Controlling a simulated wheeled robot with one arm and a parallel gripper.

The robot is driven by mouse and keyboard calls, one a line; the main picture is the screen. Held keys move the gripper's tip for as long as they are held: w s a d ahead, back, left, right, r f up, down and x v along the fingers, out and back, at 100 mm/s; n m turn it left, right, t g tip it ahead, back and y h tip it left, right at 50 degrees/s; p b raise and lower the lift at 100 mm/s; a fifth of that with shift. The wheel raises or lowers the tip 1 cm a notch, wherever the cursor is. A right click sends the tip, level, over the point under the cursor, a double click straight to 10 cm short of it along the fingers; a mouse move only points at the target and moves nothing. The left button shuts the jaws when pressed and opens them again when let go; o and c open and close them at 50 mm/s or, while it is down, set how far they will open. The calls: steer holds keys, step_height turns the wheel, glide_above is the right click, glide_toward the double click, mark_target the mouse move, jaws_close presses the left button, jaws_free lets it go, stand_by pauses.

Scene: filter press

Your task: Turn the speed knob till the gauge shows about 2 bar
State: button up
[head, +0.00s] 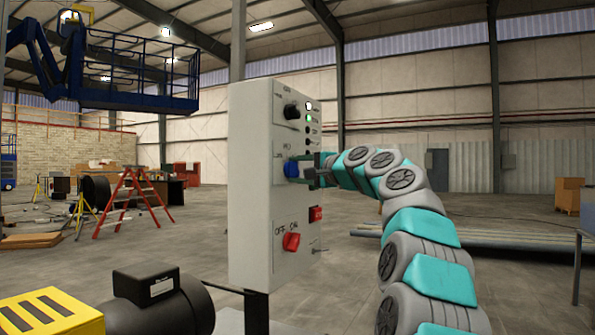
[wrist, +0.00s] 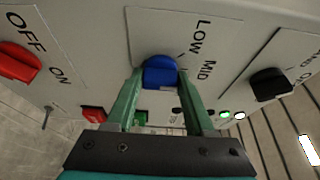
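The blue knob (head: 291,169) sits on the middle panel of a light grey control box (head: 253,190); its label shows LOW and MID in the wrist view. My gripper (head: 302,170) reaches it from the right. In the wrist view, the two green fingers (wrist: 161,76) stand on either side of the blue knob (wrist: 160,74), tips level with its lower half. The gaps beside the knob are very small; I cannot tell whether both fingers press on it. The knob's pointer is hard to make out. No gauge can be read in either view.
A black knob (head: 292,111) is above, beside small lamps, one lit green (head: 308,117). Below are a red rocker switch (head: 315,214) and a red OFF/ON knob (head: 291,242). A black motor (head: 160,300) stands at lower left.

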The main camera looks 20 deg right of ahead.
steer(key=o, duration=0.4)
steer(key=shift+d, duration=0.1)
steer(key=b+v, duration=0.1)
steer(key=v, duration=0.6)
steer(key=shift+s+d, duration=0.1)
steer(key=shift+s, duration=0.25)
steer(key=shift+f, duration=0.1)
